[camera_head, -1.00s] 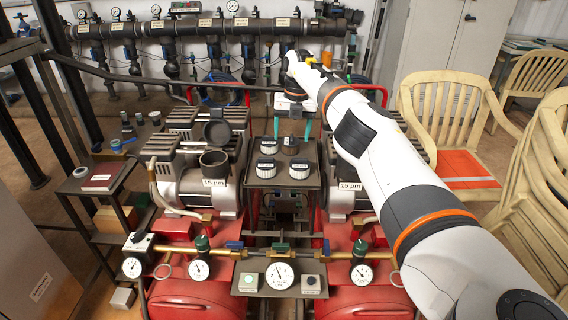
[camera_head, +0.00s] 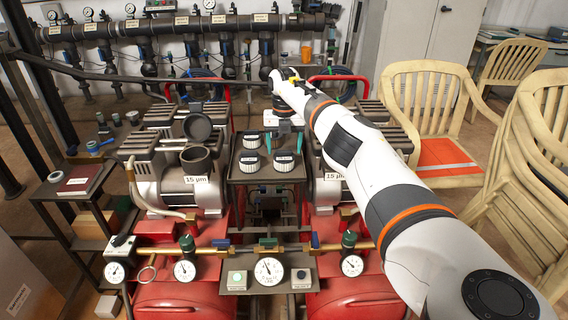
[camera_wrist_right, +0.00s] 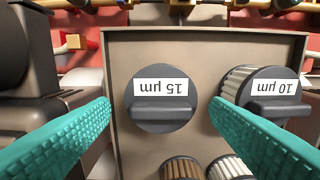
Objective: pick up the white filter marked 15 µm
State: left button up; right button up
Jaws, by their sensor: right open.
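The white filter marked 15 µm (camera_head: 284,163) stands upright at the front right of the grey filter holder (camera_head: 241,179). In the right wrist view its round dark cap (camera_wrist_right: 163,105) with an upside-down label lies between my fingertips. My right gripper (camera_head: 284,142) is open, its teal fingers pointing down over the holder; in the wrist view (camera_wrist_right: 160,112) they are apart on either side of the cap. Contact cannot be judged. A white filter marked 10 µm (camera_wrist_right: 268,92) stands beside it. My left gripper is out of view.
A brown filter (camera_wrist_right: 183,169) and another white filter (camera_wrist_right: 230,169) stand in the holder's back row. Compressors marked 15 µm flank the holder, the left one with an open dark cup (camera_head: 197,160). Gauges and a brass pipe (camera_head: 225,250) run in front.

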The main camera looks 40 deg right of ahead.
jog(key=shift+f, duration=0.35)
jog(key=shift+c, duration=0.5)
jog(key=c, duration=1.2)
jog(key=shift+r, duration=0.15)
